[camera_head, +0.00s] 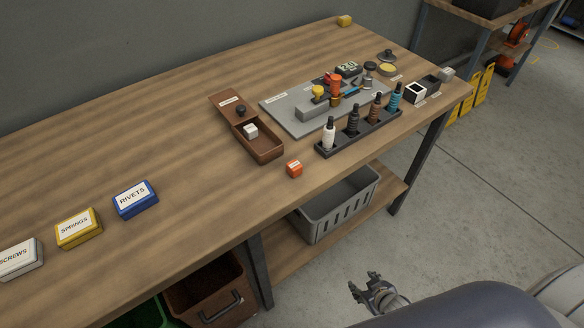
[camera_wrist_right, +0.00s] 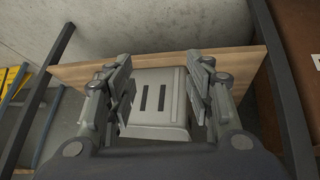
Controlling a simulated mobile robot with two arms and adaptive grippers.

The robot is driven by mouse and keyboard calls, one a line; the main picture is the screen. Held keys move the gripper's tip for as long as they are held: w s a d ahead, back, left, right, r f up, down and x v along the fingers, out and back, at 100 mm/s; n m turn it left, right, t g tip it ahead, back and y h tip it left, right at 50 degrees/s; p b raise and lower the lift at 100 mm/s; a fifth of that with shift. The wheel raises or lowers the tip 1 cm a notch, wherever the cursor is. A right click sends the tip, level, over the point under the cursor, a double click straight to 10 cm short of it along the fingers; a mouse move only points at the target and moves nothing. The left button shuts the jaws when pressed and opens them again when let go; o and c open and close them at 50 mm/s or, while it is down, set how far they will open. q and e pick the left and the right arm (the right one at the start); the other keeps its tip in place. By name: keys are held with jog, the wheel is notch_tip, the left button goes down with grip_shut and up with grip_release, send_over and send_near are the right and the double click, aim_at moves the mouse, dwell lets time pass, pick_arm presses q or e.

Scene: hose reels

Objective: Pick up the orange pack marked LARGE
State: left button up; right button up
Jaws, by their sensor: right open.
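A small orange pack (camera_head: 294,169) with a white label lies near the front edge of the workbench, just in front of the brown wooden box; its lettering is too small to read. My right gripper (camera_head: 364,284) is open and empty, low over the floor in front of the bench, well below and to the right of the pack. In the right wrist view its open fingers (camera_wrist_right: 158,88) point at the grey crate under the bench, and no pack shows there. My left gripper is not in view.
The brown box (camera_head: 262,150) and a rack (camera_head: 360,138) of several bottles stand near the pack. Rivets (camera_head: 135,199), springs (camera_head: 78,229) and screws (camera_head: 20,260) boxes lie left. The grey crate (camera_head: 340,208) sits on the lower shelf.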

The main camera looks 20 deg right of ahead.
jog(key=w+r+t, duration=0.2)
jog(key=w+r, duration=0.5)
jog(key=r, duration=0.4)
jog(key=n+t+y+p, duration=0.2)
jog(key=t+y, duration=0.3)
send_near(296, 166)
jog(key=shift+p+x, duration=0.4)
jog(key=shift+x, duration=1.55)
jog(key=shift+w+f, duration=0.1)
jog(key=shift+w, duration=0.35)
jog(key=p+x, duration=0.1)
jog(key=x, duration=0.2)
jog(key=shift+w+a, duration=0.1)
jog(key=shift+a, duration=0.05)
jog(key=shift+w+a+f, duration=0.15)
jog(key=shift+w+f, duration=0.05)
jog(key=shift+w, duration=0.2)
jog(key=c, duration=1)
